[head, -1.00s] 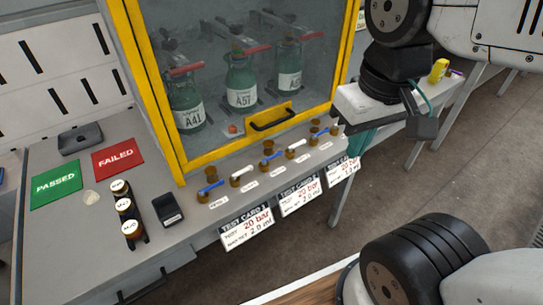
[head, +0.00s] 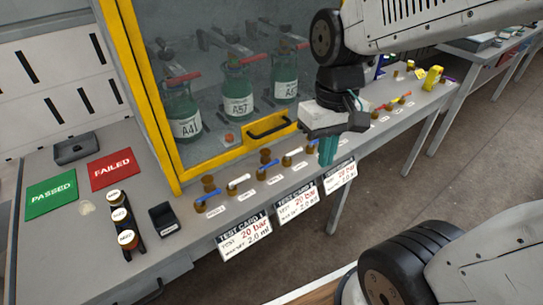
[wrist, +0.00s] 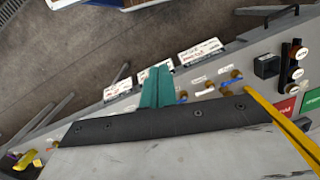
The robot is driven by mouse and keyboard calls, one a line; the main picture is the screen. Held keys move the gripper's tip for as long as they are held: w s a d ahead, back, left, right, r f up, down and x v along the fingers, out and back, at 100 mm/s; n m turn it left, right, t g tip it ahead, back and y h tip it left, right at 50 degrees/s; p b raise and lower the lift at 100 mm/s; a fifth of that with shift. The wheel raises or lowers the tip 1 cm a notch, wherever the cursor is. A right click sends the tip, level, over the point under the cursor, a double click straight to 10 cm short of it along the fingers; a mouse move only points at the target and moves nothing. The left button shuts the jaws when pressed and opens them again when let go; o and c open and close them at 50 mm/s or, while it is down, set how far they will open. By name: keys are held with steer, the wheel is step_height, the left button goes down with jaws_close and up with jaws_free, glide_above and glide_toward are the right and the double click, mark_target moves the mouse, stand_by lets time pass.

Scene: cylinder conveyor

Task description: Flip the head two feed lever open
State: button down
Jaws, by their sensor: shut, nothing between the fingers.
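A row of small brass valves with blue and white levers runs along the front of the bench, below the yellow-framed cabinet (head: 180,185). In the head view I see a blue lever (head: 208,202), a white lever (head: 238,182), a second blue lever (head: 268,170) and a second white lever (head: 293,153). Their small labels are too blurred to read, so I cannot tell which is head two's feed. My gripper (head: 328,152) has teal fingers, shut and empty, over the bench front at the row's right part. It hides some of that part. In the wrist view the gripper (wrist: 157,87) points toward the bench edge.
Bottles A41 (head: 186,122) and A57 (head: 238,105) and a third stand behind the cabinet glass. Test cards (head: 245,238) hang from the bench front. Red-levered valves (head: 383,108) lie farther right.

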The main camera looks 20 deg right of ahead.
steer(key=w+f+n+t, duration=0.1)
steer(key=w+f+t, duration=0.1)
steer(key=w+f, duration=1.25)
steer(key=n+t, duration=0.2)
steer(key=t, duration=0.1)
glide_toward(268, 167)
steer(key=w+d+r, duration=0.2)
steer(key=w, duration=0.1)
steer(key=shift+d, duration=0.4)
steer(key=x, duration=1)
steer(key=shift+s+a, duration=0.2)
steer(key=shift+a, duration=0.05)
steer(key=shift+s, duration=0.15)
